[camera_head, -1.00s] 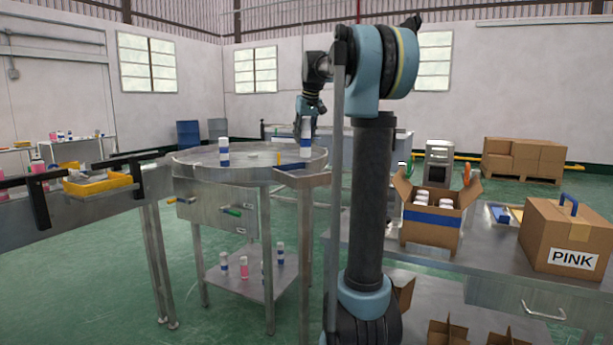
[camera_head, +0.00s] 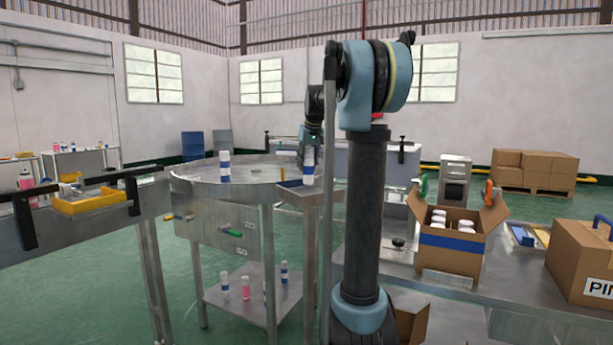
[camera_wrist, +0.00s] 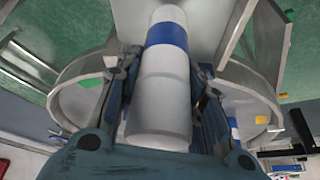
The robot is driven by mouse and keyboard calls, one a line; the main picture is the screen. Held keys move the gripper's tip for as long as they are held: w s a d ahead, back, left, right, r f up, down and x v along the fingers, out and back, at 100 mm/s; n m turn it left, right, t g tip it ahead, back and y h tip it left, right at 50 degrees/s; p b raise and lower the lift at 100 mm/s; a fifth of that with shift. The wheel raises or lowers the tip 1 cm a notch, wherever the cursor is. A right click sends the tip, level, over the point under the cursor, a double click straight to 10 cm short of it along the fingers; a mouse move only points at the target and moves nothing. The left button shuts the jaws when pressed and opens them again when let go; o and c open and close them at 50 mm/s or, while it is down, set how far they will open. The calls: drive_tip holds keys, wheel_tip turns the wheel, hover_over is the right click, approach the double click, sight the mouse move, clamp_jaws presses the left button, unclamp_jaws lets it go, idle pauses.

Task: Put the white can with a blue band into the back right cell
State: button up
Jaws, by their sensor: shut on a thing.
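My gripper (camera_head: 308,148) is shut on the white can with a blue band (camera_head: 309,163). In the head view the can is upright at the right front edge of the round metal table. In the wrist view the can (camera_wrist: 163,90) fills the middle between the two fingers, its blue band near the top. I cannot tell whether it touches the metal below. An open cardboard box with a blue stripe (camera_head: 450,242) stands on the bench at right, with several white-topped cans (camera_head: 452,220) inside. Its cells and back right corner are not clearly visible.
Another white and blue can (camera_head: 224,166) stands on the round table (camera_head: 190,180). Several cans stand on the shelf (camera_head: 240,305) below. A closed cardboard box (camera_head: 580,262) is at far right. Yellow tray (camera_head: 90,203) at left. My arm column stands between table and open box.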

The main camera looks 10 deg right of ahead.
sight(310, 150)
drive_tip(key=shift+f, duration=1.95)
drive_tip(key=o, duration=1.2)
drive_tip(key=v, duration=1.2)
drive_tip(key=shift+s, duration=0.2)
